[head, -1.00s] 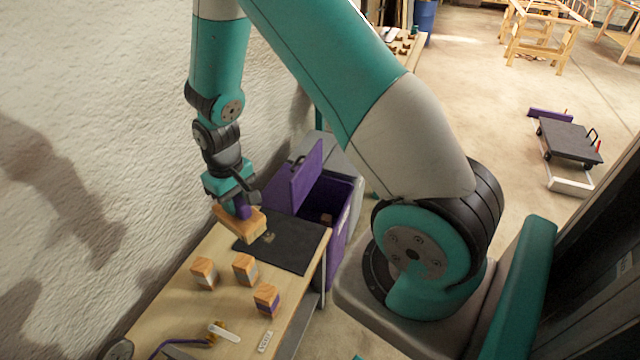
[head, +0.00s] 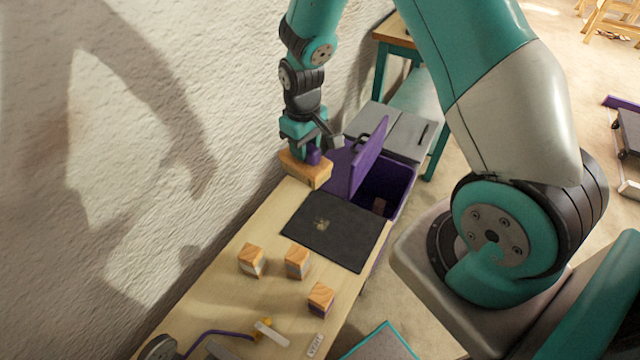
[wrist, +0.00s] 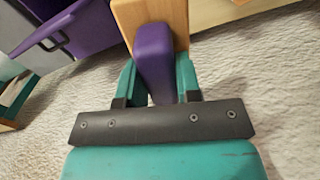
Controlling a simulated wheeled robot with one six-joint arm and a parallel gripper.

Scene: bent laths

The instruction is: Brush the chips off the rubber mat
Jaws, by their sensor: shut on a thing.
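My gripper (head: 309,150) is shut on the purple handle of a brush (head: 304,168) with a pale wooden body. In the wrist view the purple handle (wrist: 155,60) sits between my teal fingers, with the wooden body (wrist: 178,16) beyond. The brush is by the wall at the bench's far end, past the mat's far left corner; its bristles are hidden. The black rubber mat (head: 350,243) lies flat on the bench. A small pile of pale chips (head: 322,224) lies on it, left of its middle.
A purple bin (head: 400,187) with its lid (head: 369,158) standing open is beyond the mat. Three wooden blocks (head: 297,262) stand on the near side of the mat. A white-and-yellow tool (head: 270,331) and a label card (head: 315,345) lie closer. The wall borders the bench's left.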

